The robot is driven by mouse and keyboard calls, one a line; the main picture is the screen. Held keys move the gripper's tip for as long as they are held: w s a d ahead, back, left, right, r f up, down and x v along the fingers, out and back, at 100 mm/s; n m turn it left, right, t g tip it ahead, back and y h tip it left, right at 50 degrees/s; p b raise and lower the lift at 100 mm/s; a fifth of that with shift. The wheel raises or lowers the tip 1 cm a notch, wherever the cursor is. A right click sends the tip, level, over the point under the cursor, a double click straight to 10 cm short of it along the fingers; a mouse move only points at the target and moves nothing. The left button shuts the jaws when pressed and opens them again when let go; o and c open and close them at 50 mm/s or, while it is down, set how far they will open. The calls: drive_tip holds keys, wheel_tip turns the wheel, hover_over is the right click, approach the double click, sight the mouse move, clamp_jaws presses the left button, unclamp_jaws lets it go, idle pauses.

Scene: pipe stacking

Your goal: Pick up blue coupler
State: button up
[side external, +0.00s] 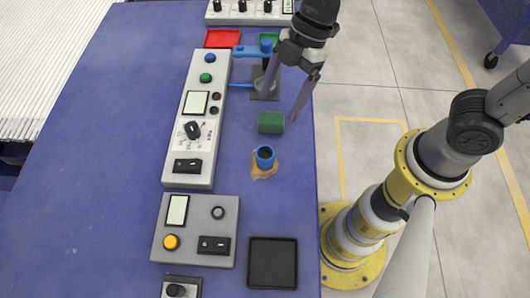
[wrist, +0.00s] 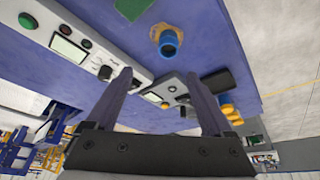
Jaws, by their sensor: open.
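The blue coupler (side external: 264,157) is a short hollow blue cylinder. It stands upright on an orange-tan patch (side external: 265,173) on the blue table. It also shows in the wrist view (wrist: 169,42), beyond the fingertips and near the top middle, with its open end visible. My gripper (side external: 281,105) is open with nothing between its fingers, which point down over the table, farther back than the coupler. In the wrist view my two fingers (wrist: 159,75) are spread wide and apart from the coupler.
A green block (side external: 271,122) lies between my gripper and the coupler. A fixture with a blue arm (side external: 250,50) stands behind, near red (side external: 223,39) and green trays. Control panels (side external: 194,150) line the left side. A black tray (side external: 273,263) is in front.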

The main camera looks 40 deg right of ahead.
approach(265, 152)
drive_tip(key=x, duration=0.5)
drive_tip(key=shift+w+a, duration=0.1)
drive_tip(key=shift+w, duration=0.25)
drive_tip(key=shift+s+x, duration=0.2)
drive_tip(key=shift+x, duration=1.15)
drive_tip(key=shift+s+x, duration=0.2)
drive_tip(key=shift+x, duration=1.15)
clamp_jaws()
